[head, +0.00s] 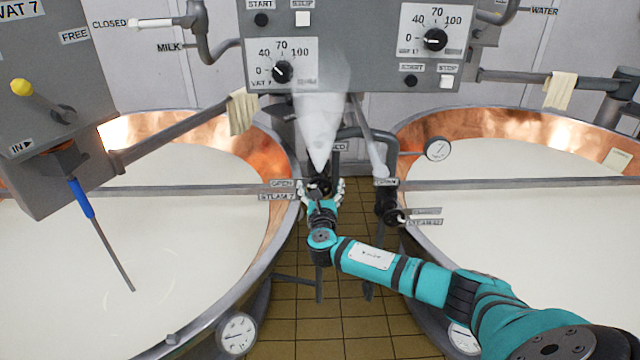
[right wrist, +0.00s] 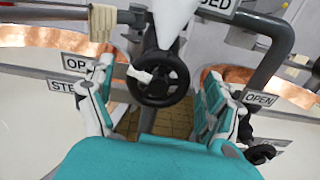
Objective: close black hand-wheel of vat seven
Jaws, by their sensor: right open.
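The black hand-wheel (right wrist: 160,84) by the "STEAM 7" label (head: 276,197) sits between the two copper vats. It faces my right wrist camera, with a white pointer at its left side. My right gripper (head: 322,190) is at this wheel, and in the head view it hides much of it. In the right wrist view, the open fingers (right wrist: 152,100) stand one on each side of the wheel, with gaps showing. Vat seven (head: 262,250) is on the left, full of white liquid. My left gripper is out of view.
A white steam-like plume (head: 322,110) rises above the wheel. A second black valve (head: 388,208) with its own labels is close on the right, by the right vat (head: 410,150). Pipes and a control panel (head: 350,70) hang above. Tiled floor shows between the vats.

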